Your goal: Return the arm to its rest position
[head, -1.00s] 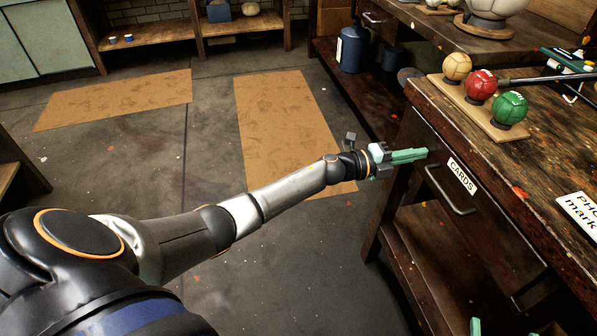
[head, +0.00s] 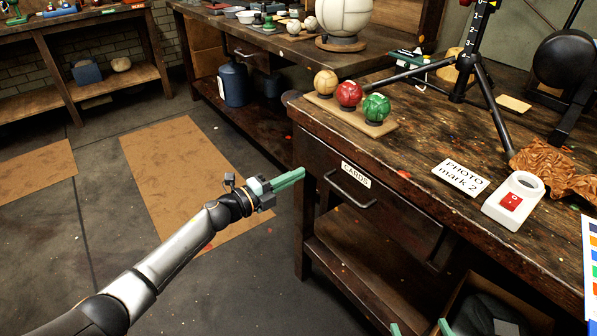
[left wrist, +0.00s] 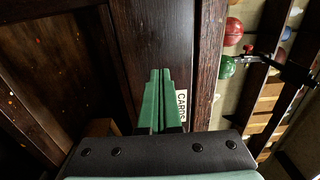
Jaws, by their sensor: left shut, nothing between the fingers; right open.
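My left arm reaches out from the lower left of the head view. Its left gripper (head: 289,180) has green fingers pressed together with nothing between them. They are at the left end of the drawer front marked CARDS (head: 355,175), left of the metal drawer handle (head: 350,190). In the left wrist view the shut fingers (left wrist: 158,85) point along the dark wood beside the CARDS label (left wrist: 181,105). Whether they touch the wood I cannot tell. My right gripper (head: 421,329) shows only two green fingertips, set apart, at the bottom edge of the head view.
The wooden workbench (head: 420,150) holds a board with yellow, red and green balls (head: 376,107), a tripod (head: 470,75), a PHOTO mark 2 card (head: 460,177) and a white device with a red switch (head: 513,202). Open floor (head: 80,235) lies left of the bench.

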